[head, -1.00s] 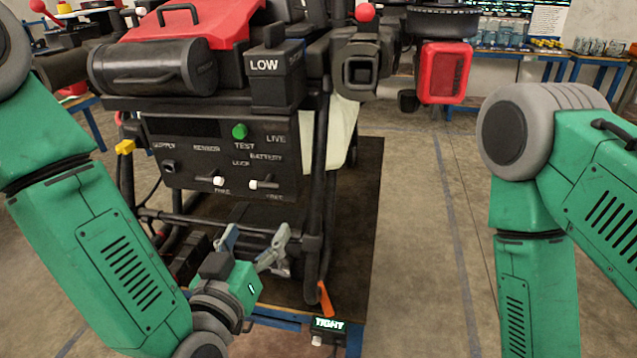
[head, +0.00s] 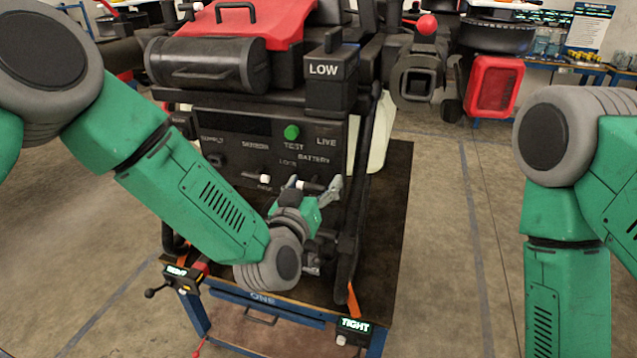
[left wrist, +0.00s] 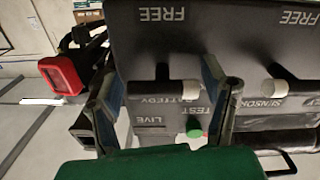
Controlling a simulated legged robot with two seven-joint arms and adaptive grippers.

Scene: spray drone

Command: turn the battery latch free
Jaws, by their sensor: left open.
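The battery latch (head: 304,186) is a dark bar with a white tip, low on the drone's black panel (head: 221,143) under the BATTERY label. In the left wrist view, which shows the lettering upside down, the latch (left wrist: 189,87) has its white tip between my fingers near the BATTERY lettering. My left gripper (head: 312,187) is open, with one finger on each side of the latch; it also shows in the left wrist view (left wrist: 162,92). I cannot tell if a finger touches the latch. My right arm shows at the right, but its gripper is out of view.
A second white-tipped latch (head: 264,179) sits left of the battery latch. A green TEST button (head: 291,132) is above. The battery box (head: 330,90) reads LOW. A TIGHT sign (head: 354,327) is at the stand's front. Open floor lies to the right.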

